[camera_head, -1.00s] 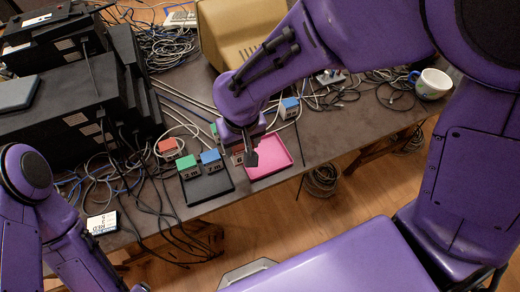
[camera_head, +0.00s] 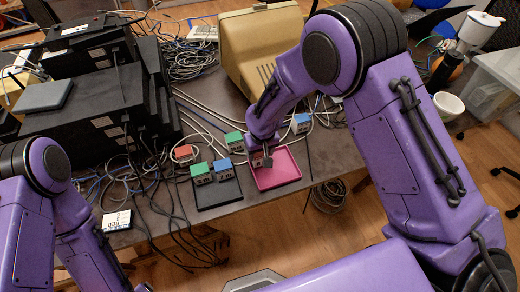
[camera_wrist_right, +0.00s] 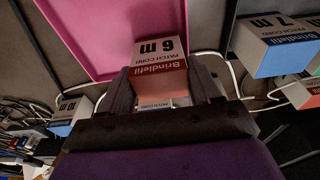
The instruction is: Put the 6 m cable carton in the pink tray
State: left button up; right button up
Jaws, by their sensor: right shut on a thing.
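The 6 m carton (camera_wrist_right: 160,55), white with a red band, is held between the two fingers of my right gripper (camera_wrist_right: 162,88) in the right wrist view. In the head view my right gripper (camera_head: 260,160) is at the left part of the pink tray (camera_head: 282,178), with the carton (camera_head: 257,157) mostly hidden by it. In the wrist view the carton overlaps the pink tray (camera_wrist_right: 105,30) near its edge; whether it touches the tray floor I cannot tell. My left arm shows at the left, but its gripper is out of view.
Red (camera_head: 184,153), green (camera_head: 235,141) and blue (camera_head: 301,123) cartons stand behind. Cables and black equipment (camera_head: 95,110) crowd the left.

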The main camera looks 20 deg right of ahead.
jog(key=shift+f, duration=0.25)
jog(key=shift+s, duration=0.1)
jog(key=shift+f, duration=0.15)
jog(key=o, duration=1.1)
jog(key=shift+o, duration=0.2)
jog(key=shift+r, duration=0.25)
notch_tip(320, 180, up, 12)
jog(key=s+b, duration=0.1)
jog(key=shift+s+b, duration=0.3)
jog(key=shift+s, duration=0.05)
